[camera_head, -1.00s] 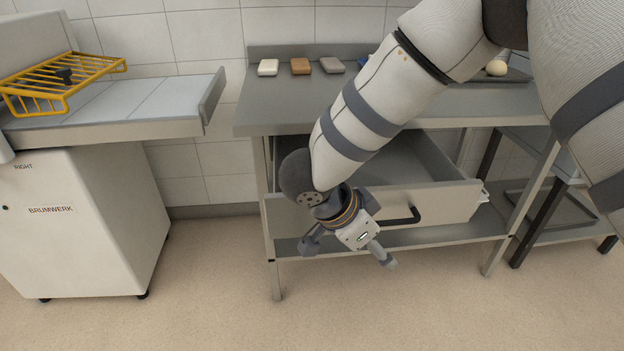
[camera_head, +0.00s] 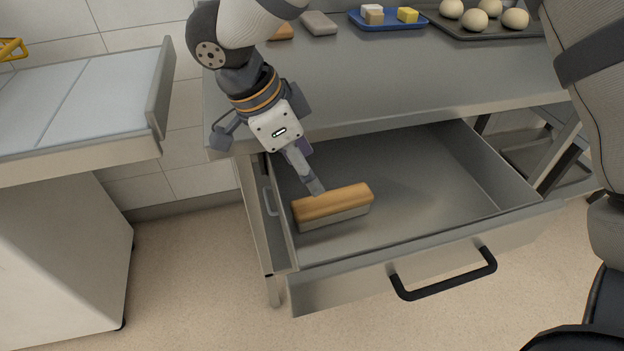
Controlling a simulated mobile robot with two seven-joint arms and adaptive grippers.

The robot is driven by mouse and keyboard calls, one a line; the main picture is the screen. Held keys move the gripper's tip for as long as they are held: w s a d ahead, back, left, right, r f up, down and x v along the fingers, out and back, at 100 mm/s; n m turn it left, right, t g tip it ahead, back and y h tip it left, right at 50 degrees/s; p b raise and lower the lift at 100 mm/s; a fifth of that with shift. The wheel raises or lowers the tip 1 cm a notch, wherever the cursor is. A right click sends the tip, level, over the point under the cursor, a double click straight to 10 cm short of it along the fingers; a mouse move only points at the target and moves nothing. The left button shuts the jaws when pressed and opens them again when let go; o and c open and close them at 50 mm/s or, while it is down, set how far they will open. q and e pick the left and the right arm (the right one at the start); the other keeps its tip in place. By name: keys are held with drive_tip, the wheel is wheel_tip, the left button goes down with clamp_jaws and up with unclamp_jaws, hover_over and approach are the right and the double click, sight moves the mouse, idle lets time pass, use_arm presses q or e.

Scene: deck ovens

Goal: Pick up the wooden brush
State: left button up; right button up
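The wooden brush (camera_head: 334,203), a block with an orange-brown wooden top and a greyish lower part, lies in the left part of an open metal drawer (camera_head: 430,195).
The steel table top (camera_head: 400,80) overhangs the drawer's back. On it are a grey block (camera_head: 319,23), a blue tray (camera_head: 375,24) with small blocks, and a dark tray (camera_head: 460,28) with several pale balls. A black handle (camera_head: 445,277) juts from the drawer front. A counter (camera_head: 80,110) stands left.

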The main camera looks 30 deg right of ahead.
sight(331, 199)
drive_tip(key=f, duration=0.1)
drive_tip(key=s+d+f, duration=0.1)
drive_tip(key=f, duration=0.1)
drive_tip(key=shift+s+d+f, duration=0.3)
drive_tip(key=shift+s+d, duration=0.05)
drive_tip(key=x, duration=0.7)
drive_tip(key=shift+w+d, duration=0.2)
drive_tip(key=shift+d, duration=0.05)
drive_tip(key=c, duration=1.3)
drive_tip(key=shift+c, duration=0.2)
wheel_tip(331, 199, up, 10)
drive_tip(key=shift+r+p, duration=0.1)
drive_tip(key=shift+p, duration=0.2)
